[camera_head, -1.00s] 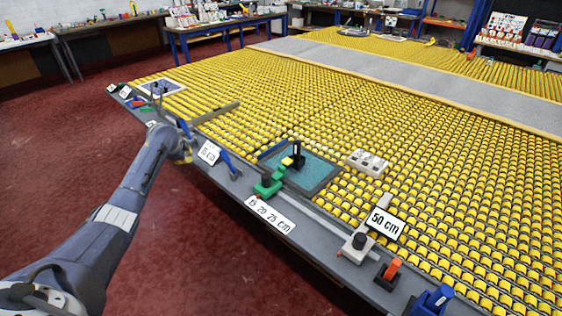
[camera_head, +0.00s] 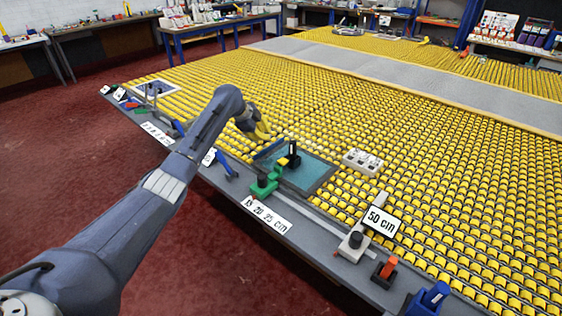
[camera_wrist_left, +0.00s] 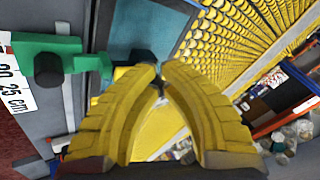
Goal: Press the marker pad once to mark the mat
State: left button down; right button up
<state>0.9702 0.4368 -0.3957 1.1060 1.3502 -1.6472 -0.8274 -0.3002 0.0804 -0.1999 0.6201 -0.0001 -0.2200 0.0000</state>
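The teal mat (camera_head: 318,172) lies in a dark frame near the table's front edge; it also shows in the left wrist view (camera_wrist_left: 150,28). A black upright block (camera_head: 293,150) with a yellow part (camera_head: 283,161) stands at the mat, beside a green fixture (camera_head: 263,184). I cannot tell which piece is the marker pad. My left gripper (camera_head: 262,131) is above the rollers, just behind and left of the mat. In the left wrist view its yellow fingers (camera_wrist_left: 160,70) come together at the tips, with nothing seen between them. They partly hide the black and yellow parts beside the green fixture (camera_wrist_left: 45,58).
A white block with knobs (camera_head: 363,161) sits right of the mat.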

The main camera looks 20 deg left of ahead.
pick_arm(q)
notch_tip(320, 180, up, 3)
jog(key=m+g+h, duration=0.1)
jog(key=h, duration=0.1)
send_over(287, 160)
jog(key=shift+w+r, duration=0.15)
jog(key=shift+f, duration=4.45)
jog(key=shift+a+f, duration=0.1)
jog(key=shift+f, duration=1.15)
jog(key=shift+r, duration=1.25)
jog(key=shift+r, duration=2.5)
